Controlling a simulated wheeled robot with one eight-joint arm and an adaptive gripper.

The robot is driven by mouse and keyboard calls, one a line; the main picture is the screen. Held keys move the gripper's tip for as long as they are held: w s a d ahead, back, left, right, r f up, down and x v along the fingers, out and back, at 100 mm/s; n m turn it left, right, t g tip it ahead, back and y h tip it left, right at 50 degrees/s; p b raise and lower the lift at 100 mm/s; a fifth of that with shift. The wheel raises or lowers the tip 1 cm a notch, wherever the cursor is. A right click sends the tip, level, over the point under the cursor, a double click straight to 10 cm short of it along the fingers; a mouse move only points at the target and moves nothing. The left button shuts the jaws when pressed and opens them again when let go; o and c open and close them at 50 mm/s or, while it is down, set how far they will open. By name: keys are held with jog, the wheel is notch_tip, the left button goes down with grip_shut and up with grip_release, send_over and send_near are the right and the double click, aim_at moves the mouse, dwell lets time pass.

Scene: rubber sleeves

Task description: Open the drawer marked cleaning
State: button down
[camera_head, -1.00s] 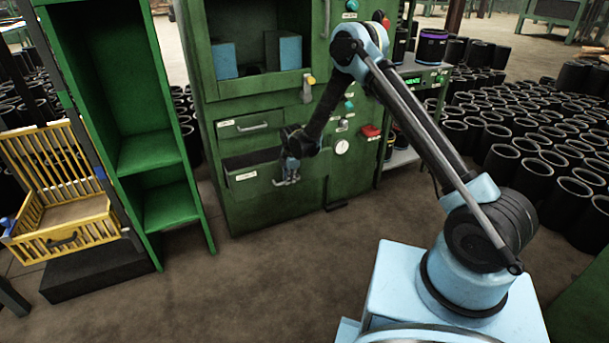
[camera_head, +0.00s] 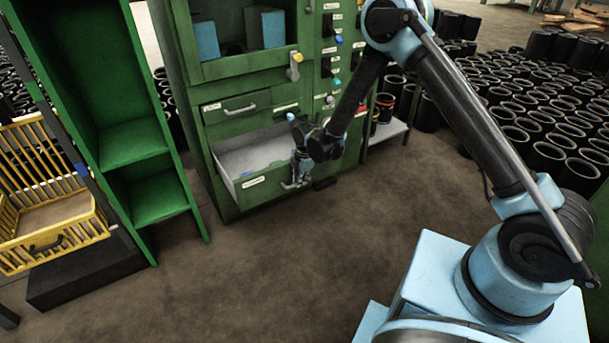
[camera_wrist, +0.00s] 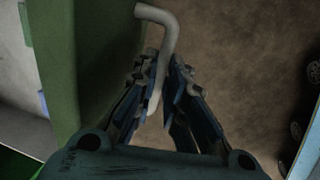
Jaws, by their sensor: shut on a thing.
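The lower drawer (camera_head: 268,190) of the green cabinet (camera_head: 238,75) stands open, with its pale grey inside showing. A white label is on the left of its front, too small to read in the head view. My gripper (camera_head: 295,184) is at the right part of the drawer front. In the wrist view my gripper (camera_wrist: 168,92) is shut on the drawer's grey bar handle (camera_wrist: 157,27), with the bar between its fingers. The green drawer front (camera_wrist: 85,60) is left of the fingers there.
The upper drawer (camera_head: 237,108) is closed. A green shelf (camera_head: 133,148) and a yellow crate (camera_head: 52,222) stand to the left. Many black sleeves (camera_head: 520,135) cover the floor at right. The floor in front of the drawer is clear.

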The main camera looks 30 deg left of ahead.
jog(key=shift+w+d, duration=0.1)
jog(key=shift+d, duration=0.1)
jog(key=c, duration=1.7)
grip_release()
jog(key=shift+w, duration=0.1)
jog(key=shift+o, duration=0.2)
notch_tip(320, 180, up, 12)
jog(key=s+d, duration=0.1)
jog(key=d, duration=0.1)
